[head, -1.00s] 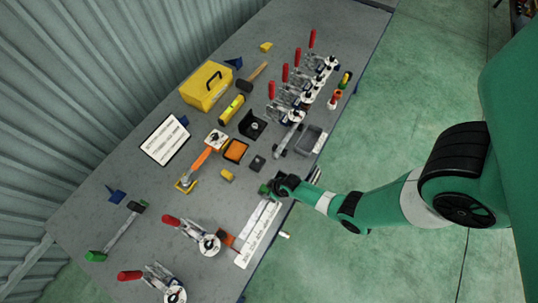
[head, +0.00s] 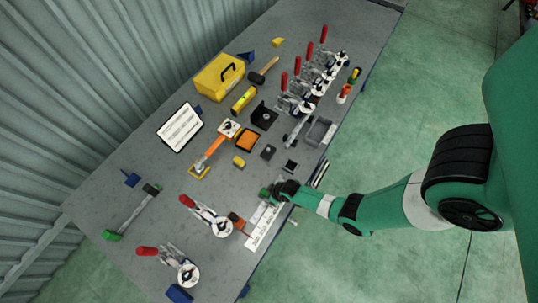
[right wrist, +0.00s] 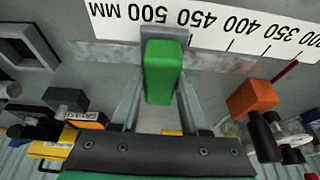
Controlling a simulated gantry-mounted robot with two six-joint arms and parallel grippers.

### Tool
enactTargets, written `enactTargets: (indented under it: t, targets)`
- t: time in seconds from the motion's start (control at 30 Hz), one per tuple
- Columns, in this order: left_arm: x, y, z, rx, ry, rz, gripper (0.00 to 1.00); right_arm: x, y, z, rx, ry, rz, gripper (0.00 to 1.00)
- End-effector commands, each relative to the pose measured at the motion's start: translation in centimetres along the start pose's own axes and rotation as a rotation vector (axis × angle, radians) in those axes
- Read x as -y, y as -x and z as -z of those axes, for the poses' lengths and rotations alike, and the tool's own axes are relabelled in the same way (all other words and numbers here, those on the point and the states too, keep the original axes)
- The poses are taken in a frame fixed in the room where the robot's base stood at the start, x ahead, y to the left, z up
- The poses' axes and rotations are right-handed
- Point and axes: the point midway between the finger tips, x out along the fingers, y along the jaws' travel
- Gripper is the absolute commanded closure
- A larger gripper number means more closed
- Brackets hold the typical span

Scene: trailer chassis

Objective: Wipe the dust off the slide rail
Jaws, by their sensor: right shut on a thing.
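My right gripper (head: 270,193) is shut on a green block (right wrist: 163,72), which also shows as a small green spot in the head view (head: 264,191). In the right wrist view the block stands between the two grey fingers, its far end at the edge of a white scale strip (right wrist: 215,22) near the 450 and 500 marks. A flat grey metal strip, apparently the slide rail (right wrist: 225,60), runs along this scale and passes under the gripper. The block's underside and any dust are hidden or too small to tell. My left gripper is not in view.
Red-handled toggle clamps stand near the rail's lower end (head: 207,215) and in a row farther up (head: 300,95). A grey tray (head: 320,131), an orange-filled box (head: 246,139) and a yellow toolbox (head: 219,77) lie up the table. Its right edge is close to my gripper.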

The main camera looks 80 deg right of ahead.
Motion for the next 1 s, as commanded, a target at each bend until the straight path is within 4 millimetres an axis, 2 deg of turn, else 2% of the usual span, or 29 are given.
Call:
enactTargets:
  t: [0.03, 0.6, 0.77, 1.0]
  targets:
    - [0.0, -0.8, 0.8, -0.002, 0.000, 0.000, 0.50, 0.0, 2.0, 0.9, -0.009, 0.001, -0.001, 1.00]
    - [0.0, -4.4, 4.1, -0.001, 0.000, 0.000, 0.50, 0.4, 6.7, 3.0, -0.006, 0.010, 0.003, 1.00]
    - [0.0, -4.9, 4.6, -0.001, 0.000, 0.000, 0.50, 0.5, 7.3, 3.4, -0.006, 0.012, 0.004, 1.00]
    - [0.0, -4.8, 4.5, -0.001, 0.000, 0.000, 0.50, 0.5, 7.2, 3.4, -0.006, 0.012, 0.004, 1.00]
